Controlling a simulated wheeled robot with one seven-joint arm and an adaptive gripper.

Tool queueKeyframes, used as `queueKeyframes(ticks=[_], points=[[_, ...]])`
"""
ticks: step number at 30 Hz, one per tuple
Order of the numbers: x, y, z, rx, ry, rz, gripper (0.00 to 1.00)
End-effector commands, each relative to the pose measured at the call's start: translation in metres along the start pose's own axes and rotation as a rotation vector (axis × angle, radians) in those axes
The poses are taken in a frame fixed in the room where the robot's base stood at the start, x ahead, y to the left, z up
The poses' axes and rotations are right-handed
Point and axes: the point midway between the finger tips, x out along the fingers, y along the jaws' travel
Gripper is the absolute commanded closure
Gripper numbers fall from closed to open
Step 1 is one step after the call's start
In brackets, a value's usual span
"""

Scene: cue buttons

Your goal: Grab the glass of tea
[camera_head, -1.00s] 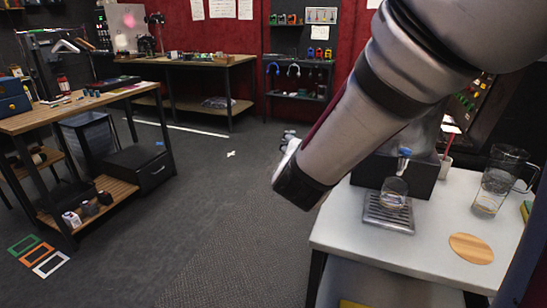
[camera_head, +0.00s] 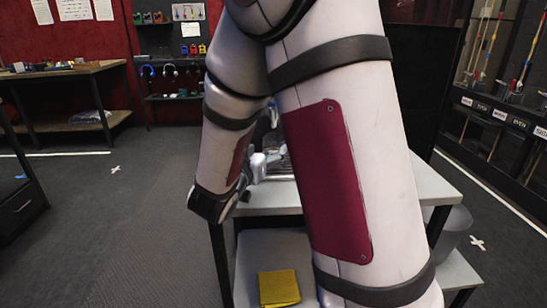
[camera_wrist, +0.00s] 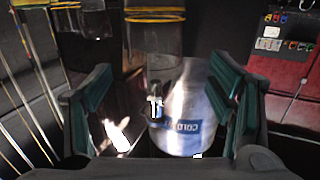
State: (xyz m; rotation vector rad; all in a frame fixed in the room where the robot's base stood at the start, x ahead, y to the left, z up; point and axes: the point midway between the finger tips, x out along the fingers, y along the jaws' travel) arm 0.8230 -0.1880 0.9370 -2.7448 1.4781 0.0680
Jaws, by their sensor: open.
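I cannot make out the glass of tea for certain. In the head view my own arm covers most of the white table (camera_head: 262,200), including the area where a glass stood on a drip tray. In the wrist view my gripper (camera_wrist: 160,108) is open, its teal-padded fingers spread wide with nothing visibly held. Beyond and between them is a shiny silver dispenser (camera_wrist: 190,108) with a COLD label that reads upside down. A clear glass vessel (camera_wrist: 152,42) with a yellow rim shows above it in the picture; its contents are unclear.
A yellow item (camera_head: 279,288) lies on the table's lower shelf. A grey bin (camera_head: 456,228) stands at its right. A wooden bench (camera_head: 70,74) is at the far left. Cue racks (camera_head: 495,130) line the right wall. Open floor lies left of the table.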

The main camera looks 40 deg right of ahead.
Motion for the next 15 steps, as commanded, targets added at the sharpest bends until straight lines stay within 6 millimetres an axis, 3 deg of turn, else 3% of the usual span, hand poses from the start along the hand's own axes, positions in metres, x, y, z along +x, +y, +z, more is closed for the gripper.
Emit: queueKeyframes(ticks=[8, 15], points=[[0.021, 0.002, 0.002, -0.001, -0.001, 0.002, 0.24], [0.054, 0.007, 0.005, 0.002, 0.0, 0.002, 0.24]])
